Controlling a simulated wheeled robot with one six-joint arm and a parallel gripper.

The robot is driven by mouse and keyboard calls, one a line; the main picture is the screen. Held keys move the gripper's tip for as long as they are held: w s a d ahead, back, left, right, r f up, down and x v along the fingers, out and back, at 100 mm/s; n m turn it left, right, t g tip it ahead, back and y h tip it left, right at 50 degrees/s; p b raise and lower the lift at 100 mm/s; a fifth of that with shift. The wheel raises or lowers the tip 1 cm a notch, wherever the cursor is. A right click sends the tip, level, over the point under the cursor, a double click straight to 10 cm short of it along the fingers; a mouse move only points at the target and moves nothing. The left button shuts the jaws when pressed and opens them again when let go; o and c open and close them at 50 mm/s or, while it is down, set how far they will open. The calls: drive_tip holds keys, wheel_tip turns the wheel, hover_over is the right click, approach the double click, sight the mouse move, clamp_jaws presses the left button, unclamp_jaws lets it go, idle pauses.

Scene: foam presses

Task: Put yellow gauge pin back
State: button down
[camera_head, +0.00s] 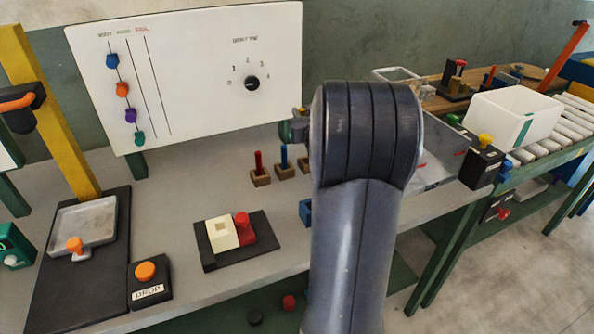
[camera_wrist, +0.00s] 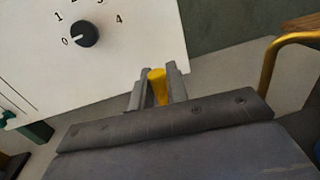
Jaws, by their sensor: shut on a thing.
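In the wrist view my gripper (camera_wrist: 155,90) is shut on the yellow gauge pin (camera_wrist: 158,82), whose yellow top shows between the two grey fingers. The pin's lower part is hidden. In the head view my arm hides the fingers and the pin. A red pin (camera_head: 258,161) stands in a small wooden block (camera_head: 260,179) on the grey bench. A blue pin (camera_head: 284,154) stands in another wooden block (camera_head: 285,172) to its right. A third wooden block (camera_head: 304,164) is partly hidden behind my arm, so I cannot tell whether it is empty.
A white panel (camera_head: 200,60) with coloured sliders and a dial (camera_head: 252,83) stands behind the bench. A DROP button box (camera_head: 150,281) is at the left. A white bin (camera_head: 510,119) stands right.

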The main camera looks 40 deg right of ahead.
drive_tip(key=shift+h, duration=0.3)
drive_tip(key=f, duration=0.3)
drive_tip(key=d+f, duration=0.1)
drive_tip(key=f, duration=0.2)
drive_tip(key=d+f+b, duration=0.1)
drive_tip(key=f, duration=0.2)
drive_tip(key=shift+w+d, duration=0.1)
drive_tip(key=shift+d, duration=0.15)
drive_tip(key=shift+f+b, duration=0.35)
drive_tip(key=shift+b, duration=0.15)
drive_tip(key=shift+f+b, duration=0.3)
drive_tip(key=shift+b, duration=0.1)
drive_tip(key=c, duration=1.4)
unclamp_jaws()
